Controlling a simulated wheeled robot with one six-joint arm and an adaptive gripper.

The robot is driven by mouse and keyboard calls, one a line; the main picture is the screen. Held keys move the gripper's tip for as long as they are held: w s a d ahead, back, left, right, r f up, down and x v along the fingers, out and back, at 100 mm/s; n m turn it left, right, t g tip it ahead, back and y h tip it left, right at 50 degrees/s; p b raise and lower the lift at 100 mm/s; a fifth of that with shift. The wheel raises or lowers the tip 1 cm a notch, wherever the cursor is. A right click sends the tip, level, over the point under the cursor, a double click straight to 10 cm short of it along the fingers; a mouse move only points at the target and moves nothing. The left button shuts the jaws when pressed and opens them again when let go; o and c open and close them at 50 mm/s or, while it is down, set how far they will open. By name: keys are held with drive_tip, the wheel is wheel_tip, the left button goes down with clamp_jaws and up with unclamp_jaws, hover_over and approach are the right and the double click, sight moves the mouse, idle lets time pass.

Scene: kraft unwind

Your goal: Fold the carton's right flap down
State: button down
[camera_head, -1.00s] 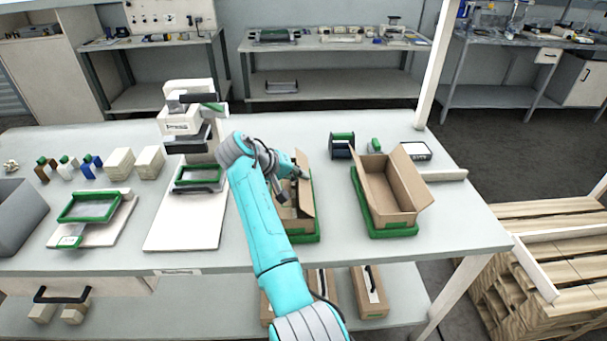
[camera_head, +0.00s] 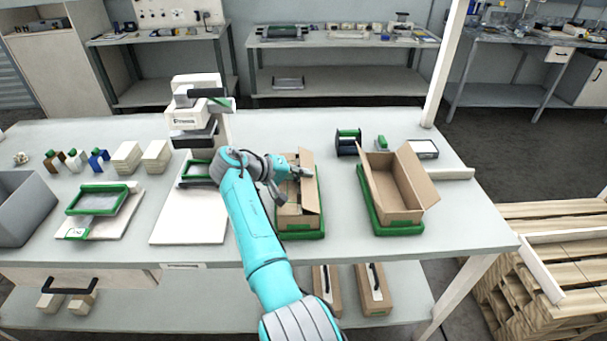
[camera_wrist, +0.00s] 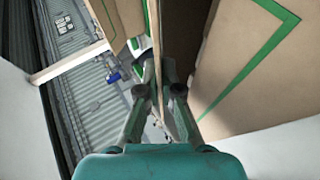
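The carton (camera_head: 292,222) is a brown box on a green-edged tray (camera_head: 303,234) at the middle of the bench. Its right flap (camera_head: 309,193) stands up at a steep tilt along the right side. My gripper (camera_head: 303,173) is over the carton's upper part, close to this flap, and my arm hides the carton's left side. In the wrist view, my gripper's fingertips (camera_wrist: 157,68) are close together against a cardboard edge. A broad cardboard face with green tape (camera_wrist: 245,65) fills the right. Whether the fingers pinch the cardboard is unclear.
A second open carton (camera_head: 400,190) stands on its own green tray to the right. A black spool (camera_head: 347,142) and a small green-topped item (camera_head: 382,143) lie behind. A white press-like machine (camera_head: 195,118) stands left of my arm. The bench's front right is clear.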

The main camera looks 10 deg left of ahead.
drive_tip(key=c, duration=1.4)
unclamp_jaws()
drive_tip(key=shift+o, duration=0.2)
